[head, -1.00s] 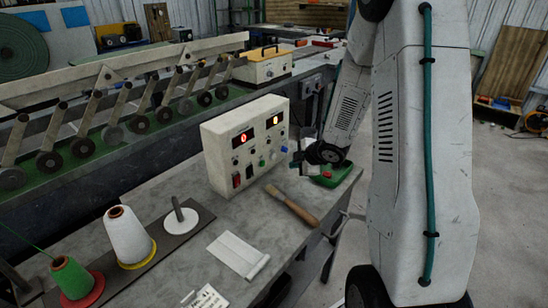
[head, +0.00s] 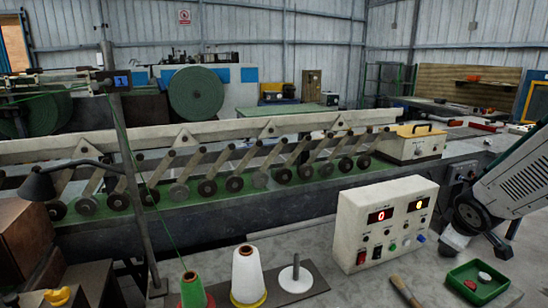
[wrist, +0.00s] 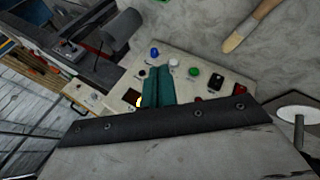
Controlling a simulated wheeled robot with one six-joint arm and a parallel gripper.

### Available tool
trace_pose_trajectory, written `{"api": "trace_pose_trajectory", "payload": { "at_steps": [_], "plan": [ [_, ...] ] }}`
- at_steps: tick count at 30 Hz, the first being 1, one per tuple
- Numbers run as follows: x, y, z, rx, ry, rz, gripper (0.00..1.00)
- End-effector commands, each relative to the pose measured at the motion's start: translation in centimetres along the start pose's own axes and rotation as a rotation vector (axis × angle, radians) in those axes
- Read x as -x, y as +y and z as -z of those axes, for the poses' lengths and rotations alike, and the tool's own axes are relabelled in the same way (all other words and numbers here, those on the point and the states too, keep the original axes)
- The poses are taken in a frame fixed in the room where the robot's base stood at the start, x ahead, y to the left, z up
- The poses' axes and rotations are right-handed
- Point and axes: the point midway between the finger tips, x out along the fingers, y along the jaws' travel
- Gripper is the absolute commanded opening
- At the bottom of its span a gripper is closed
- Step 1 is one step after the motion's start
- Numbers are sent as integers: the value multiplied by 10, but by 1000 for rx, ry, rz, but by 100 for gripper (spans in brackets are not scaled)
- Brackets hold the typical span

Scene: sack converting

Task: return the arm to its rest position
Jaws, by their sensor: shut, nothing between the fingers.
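My arm (head: 525,180) reaches in from the right edge in the head view, bent down towards the bench. Its wrist end hangs right of the control box (head: 385,222) and above a green tray (head: 462,274). The fingertips cannot be made out clearly there. In the wrist view my gripper (wrist: 158,70) shows as two teal fingers side by side, shut with nothing between them. Behind them is the face of the control box (wrist: 215,68) with its buttons; whether they touch it cannot be told.
A wooden-handled brush (head: 404,291) lies in front of the box. A white thread cone (head: 248,272), a green cone (head: 193,291) and an empty spindle (head: 295,272) stand to the left. A roller machine (head: 200,215) runs behind. Bare bench top lies between spindle and box.

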Motion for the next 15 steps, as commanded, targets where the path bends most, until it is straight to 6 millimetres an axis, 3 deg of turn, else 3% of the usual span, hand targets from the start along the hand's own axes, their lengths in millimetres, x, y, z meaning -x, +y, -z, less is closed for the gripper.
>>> {"api": "trace_pose_trajectory", "payload": {
  "at_steps": [1, 8, 15],
  "plan": [
    [26, -4, 2, -59, -30, -3, 0],
    [128, -54, -10, -359, -178, 85, 0],
    [223, -136, -29, -596, -293, 281, 0]
  ]
}}
